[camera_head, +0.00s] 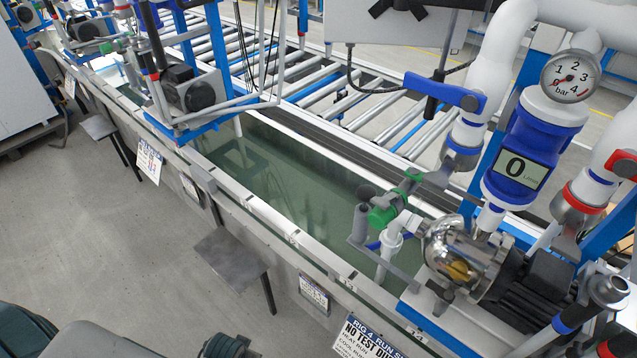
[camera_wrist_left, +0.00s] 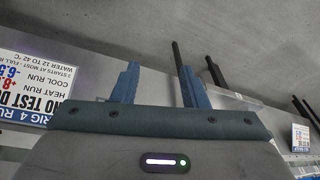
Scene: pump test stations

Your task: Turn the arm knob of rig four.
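Rig four stands at the right of the head view, with a pump (camera_head: 462,255), a gauge (camera_head: 571,77) reading near 0 bar and a display (camera_head: 515,168) showing 0. A blue lever handle (camera_head: 445,92), a red handle (camera_head: 622,165) and a green valve body (camera_head: 388,208) are on its pipes. I cannot tell which part is the arm knob. My left gripper (camera_wrist_left: 158,80) shows in the left wrist view, its two blue fingers apart with nothing held. It faces the floor beside the trough, near the rig four sign (camera_wrist_left: 40,85). My right gripper is not in view.
A long water trough (camera_head: 300,165) runs along the rigs, with roller conveyors (camera_head: 370,100) behind. The rig four sign hangs on its front in the head view (camera_head: 368,342). A grey stool-like step (camera_head: 230,258) juts out before it. The floor (camera_head: 100,230) at left is open.

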